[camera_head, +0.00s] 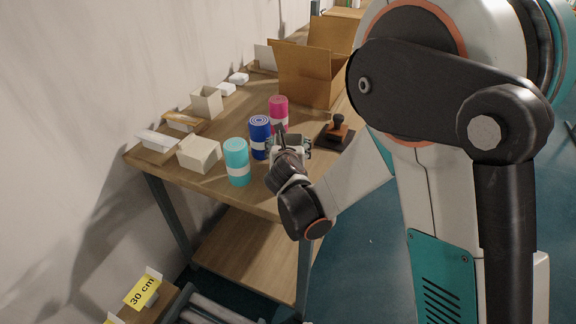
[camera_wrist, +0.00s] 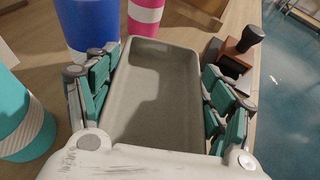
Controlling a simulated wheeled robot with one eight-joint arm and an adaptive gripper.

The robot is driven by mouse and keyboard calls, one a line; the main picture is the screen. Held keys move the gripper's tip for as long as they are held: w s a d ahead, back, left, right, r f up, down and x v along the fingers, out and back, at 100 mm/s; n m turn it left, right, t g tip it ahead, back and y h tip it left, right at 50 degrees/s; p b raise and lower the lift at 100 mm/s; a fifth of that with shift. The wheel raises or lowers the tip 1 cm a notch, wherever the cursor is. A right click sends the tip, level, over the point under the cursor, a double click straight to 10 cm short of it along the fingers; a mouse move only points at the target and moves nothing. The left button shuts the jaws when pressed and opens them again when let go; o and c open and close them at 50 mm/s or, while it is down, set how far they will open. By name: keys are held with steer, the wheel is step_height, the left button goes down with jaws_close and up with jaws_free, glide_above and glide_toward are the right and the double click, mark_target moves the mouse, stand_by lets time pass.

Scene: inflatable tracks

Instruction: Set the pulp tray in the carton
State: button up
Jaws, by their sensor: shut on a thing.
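The grey pulp tray (camera_wrist: 152,95) lies between the fingers of my gripper (camera_wrist: 160,85) in the wrist view, with its long sides between the teal finger pads. My gripper is shut on it. In the head view my gripper (camera_head: 290,146) is over the front right part of the table, beside the blue roll, and the tray is mostly hidden there. The open brown carton (camera_head: 305,76) stands at the far end of the table with its flaps up. The carton is beyond my gripper and not seen in the wrist view.
A teal roll (camera_head: 237,160), a blue roll (camera_head: 259,137) and a pink roll (camera_head: 278,110) stand close by my gripper. A wooden stamp (camera_head: 337,132) stands on a dark pad to the right. Small boxes (camera_head: 199,153) line the table's left side.

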steer(key=shift+f+b, duration=0.95)
steer(key=shift+f, duration=1.8)
steer(key=shift+f, duration=0.15)
steer(key=o, duration=1)
